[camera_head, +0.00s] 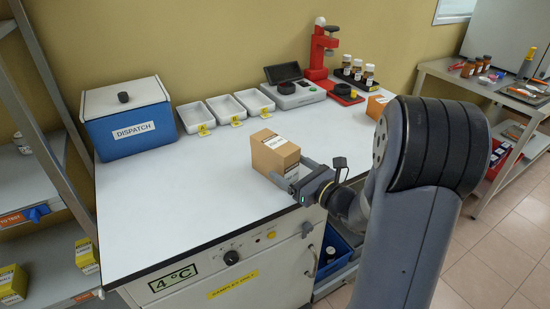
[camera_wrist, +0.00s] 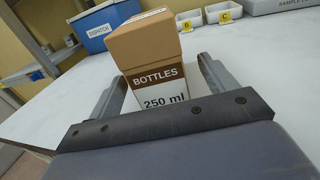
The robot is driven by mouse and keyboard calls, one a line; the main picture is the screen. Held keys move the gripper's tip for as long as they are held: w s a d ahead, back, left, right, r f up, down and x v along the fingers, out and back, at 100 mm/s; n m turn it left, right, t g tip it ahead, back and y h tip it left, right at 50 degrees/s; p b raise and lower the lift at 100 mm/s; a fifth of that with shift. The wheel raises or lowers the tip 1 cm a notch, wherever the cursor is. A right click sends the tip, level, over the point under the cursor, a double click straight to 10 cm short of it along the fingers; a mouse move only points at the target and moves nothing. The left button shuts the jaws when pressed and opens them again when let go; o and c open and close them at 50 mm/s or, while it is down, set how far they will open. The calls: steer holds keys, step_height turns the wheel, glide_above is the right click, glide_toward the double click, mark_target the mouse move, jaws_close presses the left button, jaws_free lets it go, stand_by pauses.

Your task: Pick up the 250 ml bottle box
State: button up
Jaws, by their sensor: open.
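The 250 ml bottle box (camera_head: 274,154) is a brown cardboard box standing upright on the white table top. In the wrist view the box (camera_wrist: 148,58) shows a label reading "BOTTLES 250 ml". My gripper (camera_head: 292,172) is open at the near side of the box in the head view. In the wrist view the two fingers of my gripper (camera_wrist: 160,80) reach forward, one on each side of the box's lower part. A gap shows on the right; whether the left finger touches cannot be told. The box rests on the table.
A blue DISPATCH box (camera_head: 129,118) stands at the back left, beside several white trays (camera_head: 226,107). A scale (camera_head: 294,88), a red stand (camera_head: 318,55) and brown bottles (camera_head: 357,70) stand at the back right.

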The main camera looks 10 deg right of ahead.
steer(key=x, duration=0.4)
steer(key=shift+w+a+f, duration=0.2)
steer(key=shift+w+a, duration=0.05)
steer(key=shift+a, duration=0.05)
steer(key=c, duration=1.2)
